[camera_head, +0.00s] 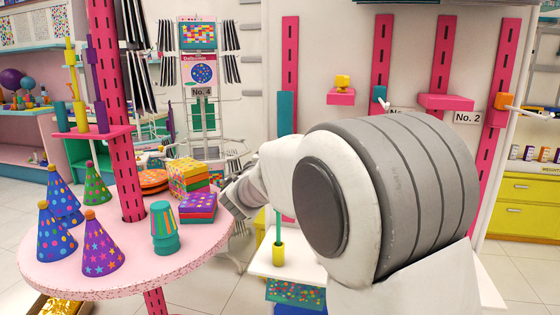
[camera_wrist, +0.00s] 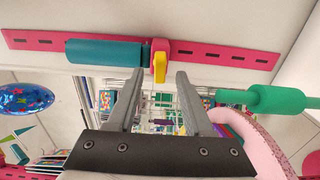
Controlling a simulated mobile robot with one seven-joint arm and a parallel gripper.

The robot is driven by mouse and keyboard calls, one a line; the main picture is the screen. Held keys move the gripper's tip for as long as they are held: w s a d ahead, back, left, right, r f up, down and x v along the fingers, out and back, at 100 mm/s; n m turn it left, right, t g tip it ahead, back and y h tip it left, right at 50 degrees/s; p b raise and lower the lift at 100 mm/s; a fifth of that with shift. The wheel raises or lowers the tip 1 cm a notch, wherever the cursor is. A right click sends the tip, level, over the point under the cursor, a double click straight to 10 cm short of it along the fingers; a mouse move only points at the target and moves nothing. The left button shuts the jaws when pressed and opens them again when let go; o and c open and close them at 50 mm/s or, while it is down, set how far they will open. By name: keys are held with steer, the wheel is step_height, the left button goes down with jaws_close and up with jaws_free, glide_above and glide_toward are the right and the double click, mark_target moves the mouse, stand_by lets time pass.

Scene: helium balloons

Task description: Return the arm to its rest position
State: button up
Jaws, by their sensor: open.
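My arm (camera_head: 390,190) fills the middle and right of the head view, bent so that its forearm points left. My gripper (camera_head: 237,200) is at its left end, beside the round pink table (camera_head: 120,275), near the stacked boxes and the teal cups. The head view shows the gripper only partly. In the wrist view my gripper (camera_wrist: 160,75) has its two fingers apart with nothing between them. Beyond the fingertips are a teal cylinder (camera_wrist: 105,52) and a yellow piece (camera_wrist: 160,66) on a pink slotted strip (camera_wrist: 215,54).
On the pink table stand party hats (camera_head: 102,245), teal stacked cups (camera_head: 165,228) and patterned boxes (camera_head: 198,205). A pink post (camera_head: 118,120) rises from it. A white table (camera_head: 268,262) with a green-and-yellow piece (camera_head: 279,235) is below the arm. Yellow drawers (camera_head: 525,205) stand right.

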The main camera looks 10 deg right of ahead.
steer(key=b+v, duration=0.1)
steer(key=v, duration=0.2)
steer(key=shift+d, duration=0.1)
steer(key=s+d+f+m+g+h, duration=0.1)
steer(key=s+d+f+m+g, duration=0.3)
steer(key=s+d, duration=0.45)
steer(key=s+d+f+m+g, duration=0.2)
steer(key=s+d+m+g, duration=0.35)
steer(key=s, duration=0.65)
steer(key=s+a+f+m+g+y, duration=0.15)
steer(key=s+a+f+y, duration=0.25)
steer(key=s, duration=0.5)
steer(key=s+a+f+m+y, duration=0.2)
steer(key=s+a+f+y, duration=0.15)
steer(key=s, duration=0.45)
step_height(320, 180, up, 27)
steer(key=p, duration=2.7)
steer(key=shift+s+a+m, duration=0.3)
steer(key=shift+s, duration=0.05)
